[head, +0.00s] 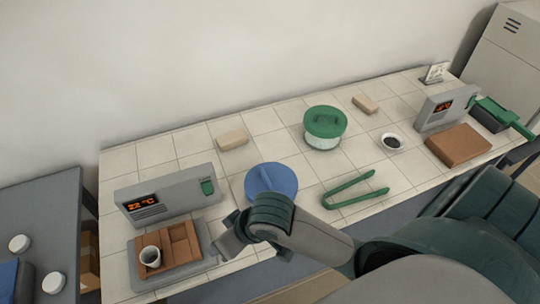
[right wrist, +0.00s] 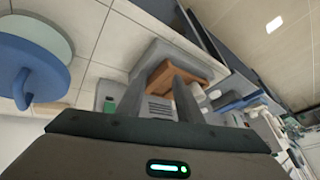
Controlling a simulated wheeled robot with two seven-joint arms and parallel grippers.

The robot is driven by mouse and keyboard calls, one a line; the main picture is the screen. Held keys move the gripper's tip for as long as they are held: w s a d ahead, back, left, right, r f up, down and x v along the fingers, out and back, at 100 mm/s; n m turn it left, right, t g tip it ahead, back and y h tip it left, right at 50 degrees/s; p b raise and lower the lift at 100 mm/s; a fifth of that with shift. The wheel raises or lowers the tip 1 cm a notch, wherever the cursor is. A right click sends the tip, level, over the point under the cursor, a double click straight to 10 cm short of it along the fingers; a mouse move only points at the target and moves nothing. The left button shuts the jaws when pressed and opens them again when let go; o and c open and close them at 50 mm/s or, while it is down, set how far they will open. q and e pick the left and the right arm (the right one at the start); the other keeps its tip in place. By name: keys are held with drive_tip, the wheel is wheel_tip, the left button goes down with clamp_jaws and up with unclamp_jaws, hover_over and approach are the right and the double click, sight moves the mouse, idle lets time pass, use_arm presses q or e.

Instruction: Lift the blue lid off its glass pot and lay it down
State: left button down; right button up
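The blue lid (head: 284,178), a disc with a raised bar handle, sits near the middle of the tiled bench. In the head view it hides the pot under it. In the right wrist view the lid (right wrist: 48,75) rests on its pale glass pot (right wrist: 45,35), at the left edge. My right gripper (head: 228,233) is at the front edge of the bench, lower left of the lid and apart from it. In the right wrist view its two fingers stand apart with nothing between them. My left gripper is not in view.
A furnace (head: 172,196) reading 22 °C stands left, with a brown tray (head: 190,232) and small cup (head: 150,256) before it. A green-lidded pot (head: 325,122), green tongs (head: 355,195), small dish (head: 392,142) and second furnace (head: 446,106) are to the right. Beige blocks (head: 232,139) lie behind.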

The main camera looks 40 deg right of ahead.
drive_tip(key=w+r+h, duration=0.1)
drive_tip(key=w+r, duration=0.3)
drive_tip(key=r, duration=0.3)
drive_tip(key=w+d+r+m+h, duration=0.1)
drive_tip(key=d+r+m+h, duration=0.1)
drive_tip(key=d, duration=0.6)
drive_tip(key=d+r+m+g+h, duration=0.1)
drive_tip(key=d+r+m+h, duration=0.1)
drive_tip(key=d+r+h, duration=0.2)
drive_tip(key=d+r, duration=0.2)
drive_tip(key=d, duration=0.2)
drive_tip(key=shift+w+d+r+m, duration=0.15)
drive_tip(key=shift+w+d+m, duration=0.1)
drive_tip(key=shift+w+m, duration=0.15)
drive_tip(key=b, duration=0.8)
hover_over(266, 181)
drive_tip(key=shift+f, duration=5.5)
drive_tip(key=shift+w+f, duration=0.1)
